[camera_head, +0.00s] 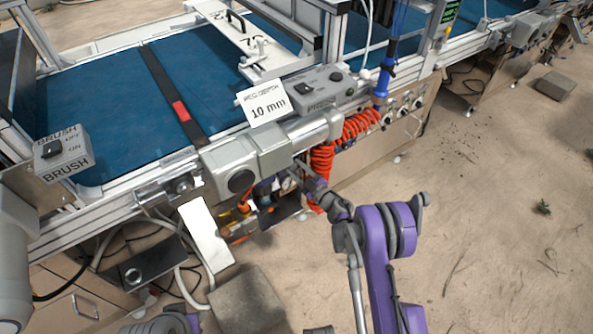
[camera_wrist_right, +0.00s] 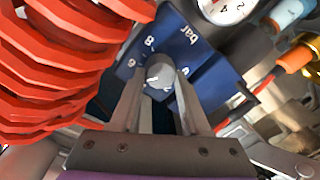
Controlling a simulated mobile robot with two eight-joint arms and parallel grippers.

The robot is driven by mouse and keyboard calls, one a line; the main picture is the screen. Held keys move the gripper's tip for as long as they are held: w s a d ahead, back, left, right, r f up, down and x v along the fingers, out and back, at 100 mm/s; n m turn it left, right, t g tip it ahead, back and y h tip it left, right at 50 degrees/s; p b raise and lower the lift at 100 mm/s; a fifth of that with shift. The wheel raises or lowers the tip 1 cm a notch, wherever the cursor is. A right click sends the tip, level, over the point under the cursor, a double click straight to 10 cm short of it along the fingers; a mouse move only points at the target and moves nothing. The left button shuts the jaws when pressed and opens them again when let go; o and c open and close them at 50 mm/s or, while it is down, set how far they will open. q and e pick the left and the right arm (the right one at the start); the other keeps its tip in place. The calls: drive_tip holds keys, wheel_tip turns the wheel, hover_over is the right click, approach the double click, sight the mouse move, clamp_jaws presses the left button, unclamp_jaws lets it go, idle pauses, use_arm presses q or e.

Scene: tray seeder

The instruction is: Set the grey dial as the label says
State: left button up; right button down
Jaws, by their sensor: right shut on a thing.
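In the right wrist view a small round grey dial (camera_wrist_right: 160,70) with a short white mark sits on a blue plate (camera_wrist_right: 178,35) printed with "bar" and numbers, among them 6 and 8. My right gripper (camera_wrist_right: 159,90) has one finger on each side of the dial and is shut on it. In the head view this gripper (camera_head: 296,174) reaches in under the machine's front rail, and the dial cannot be made out there. A white label (camera_head: 264,103) on the machine reads "10 mm" below a smaller line ending in "DEPTH". My left gripper is not in view.
A red coiled hose (camera_wrist_right: 50,65) is close left of the gripper. A round gauge (camera_wrist_right: 226,8) is at the top right. In the head view are a brush switch box (camera_head: 66,160), a grey press box (camera_head: 320,90) and a blue belt (camera_head: 100,110). Open floor lies to the right.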

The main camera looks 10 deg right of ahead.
drive_tip(key=shift+n, duration=0.5)
drive_tip(key=shift+c, duration=1.9)
unclamp_jaws()
drive_tip(key=v, duration=1)
drive_tip(key=shift+s+p, duration=0.3)
drive_tip(key=shift+s, duration=0.1)
drive_tip(key=shift+d, duration=0.1)
